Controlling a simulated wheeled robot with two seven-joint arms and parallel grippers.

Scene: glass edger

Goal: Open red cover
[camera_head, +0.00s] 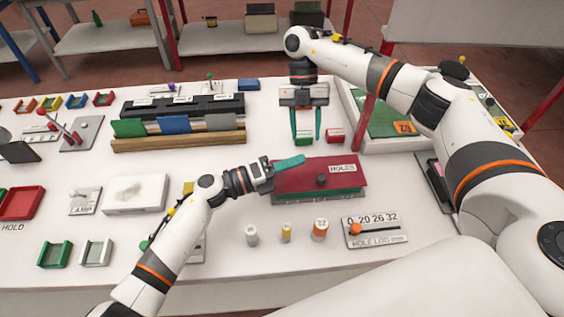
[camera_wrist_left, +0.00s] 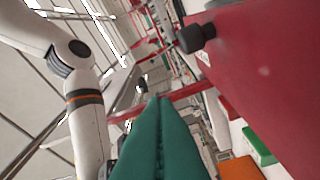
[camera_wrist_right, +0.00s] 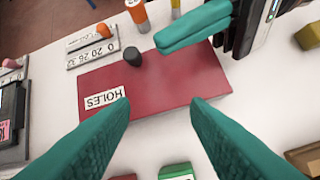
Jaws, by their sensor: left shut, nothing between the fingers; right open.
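The red cover (camera_head: 308,173) is a flat red lid with a dark knob and a HOLES label, lying over a box whose green side shows below its front edge. It looks closed. In the right wrist view the cover (camera_wrist_right: 165,95) lies below and between my open fingers. My left gripper (camera_head: 290,162) is shut and empty, its green fingers at the cover's upper left corner; touching or just above, I cannot tell. In the left wrist view the knob (camera_wrist_left: 196,37) stands out from the red face. My right gripper (camera_head: 305,138) is open and empty, behind the cover, pointing down.
Small bottles (camera_head: 286,232) and a HOLE LOG slider (camera_head: 374,230) stand in front of the cover. A wooden rack with coloured plates (camera_head: 180,143) is at the back left. A small red block (camera_head: 335,136) lies beside my right fingers. A tray with a green board (camera_head: 362,113) is at the right.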

